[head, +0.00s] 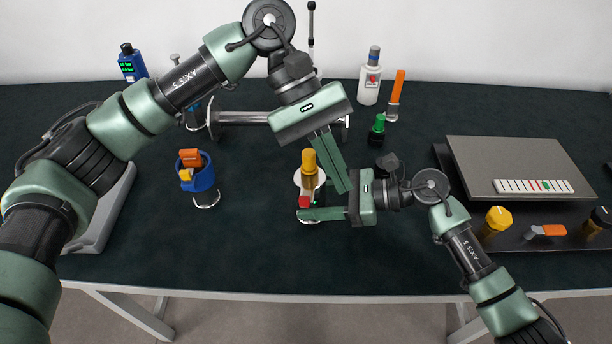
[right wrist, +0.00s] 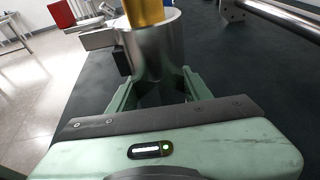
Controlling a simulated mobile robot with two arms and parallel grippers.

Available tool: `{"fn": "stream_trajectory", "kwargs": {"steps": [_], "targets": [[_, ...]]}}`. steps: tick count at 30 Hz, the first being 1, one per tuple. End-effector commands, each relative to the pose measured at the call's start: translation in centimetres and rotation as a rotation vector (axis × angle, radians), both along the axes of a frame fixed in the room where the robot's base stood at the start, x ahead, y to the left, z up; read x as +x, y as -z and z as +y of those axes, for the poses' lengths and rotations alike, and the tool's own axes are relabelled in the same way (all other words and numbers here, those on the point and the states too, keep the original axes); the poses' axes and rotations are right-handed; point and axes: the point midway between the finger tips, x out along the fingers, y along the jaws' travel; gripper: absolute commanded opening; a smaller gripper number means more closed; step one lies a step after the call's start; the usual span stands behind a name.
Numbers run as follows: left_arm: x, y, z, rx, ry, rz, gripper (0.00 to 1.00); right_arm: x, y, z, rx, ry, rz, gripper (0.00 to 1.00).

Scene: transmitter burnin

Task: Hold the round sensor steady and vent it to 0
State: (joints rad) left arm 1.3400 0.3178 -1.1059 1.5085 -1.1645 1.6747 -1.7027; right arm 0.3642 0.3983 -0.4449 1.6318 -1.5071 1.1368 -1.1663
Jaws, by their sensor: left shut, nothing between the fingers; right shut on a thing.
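A silver cylindrical body with a gold knob (head: 309,160) on top, a red part (head: 304,202) and a pale round plate stands in the middle of the table; I take it for the round sensor. The right wrist view shows its silver cylinder (right wrist: 160,45) upright between my right fingers. My right gripper (head: 306,208) is shut on this body from the right; its far finger is mostly hidden in the head view. My left gripper (head: 345,190) is shut and empty, pointing down just right of the gold knob, apart from it. Any reading on the sensor cannot be seen.
A blue round device (head: 203,179) with orange and yellow parts stands left. Behind are a metal bar (head: 243,118), a green-topped bottle (head: 377,131), an orange-handled tool (head: 396,92) and a white bottle (head: 369,88). A grey case (head: 510,160) fills the right. The front table is clear.

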Motion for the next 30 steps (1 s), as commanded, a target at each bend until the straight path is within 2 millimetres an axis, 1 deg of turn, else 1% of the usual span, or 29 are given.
{"fn": "stream_trajectory", "kwargs": {"steps": [1, 3, 7, 12, 16, 20, 30], "targets": [[0.6, -0.6, 0.2, 0.053, 0.056, -0.062, 0.00, 0.0, 0.2, -0.1, -0.005, 0.002, 0.002, 0.07], [1.4, -1.2, 0.8, 0.121, 0.128, -0.127, 0.00, 0.0, 0.2, -0.1, -0.006, 0.002, 0.002, 0.07], [2.9, -2.6, 2.2, 0.242, 0.232, -0.226, 0.00, 0.0, 0.3, -0.1, -0.006, 0.002, 0.002, 0.07], [4.5, -4.3, 3.9, 0.350, 0.305, -0.300, 0.00, 0.0, 0.3, -0.1, -0.006, 0.002, 0.002, 0.07], [5.0, -4.9, 4.6, 0.388, 0.329, -0.321, 0.00, 0.0, 0.3, -0.1, -0.006, 0.001, 0.003, 0.07], [4.8, -4.0, 4.8, 0.396, 0.335, -0.326, 0.00, 0.0, 0.3, -0.1, -0.007, 0.001, 0.003, 0.07], [3.3, 1.8, 4.9, 0.394, 0.333, -0.324, 0.00, 0.0, 0.3, -0.1, -0.007, 0.000, 0.003, 0.07]]}}
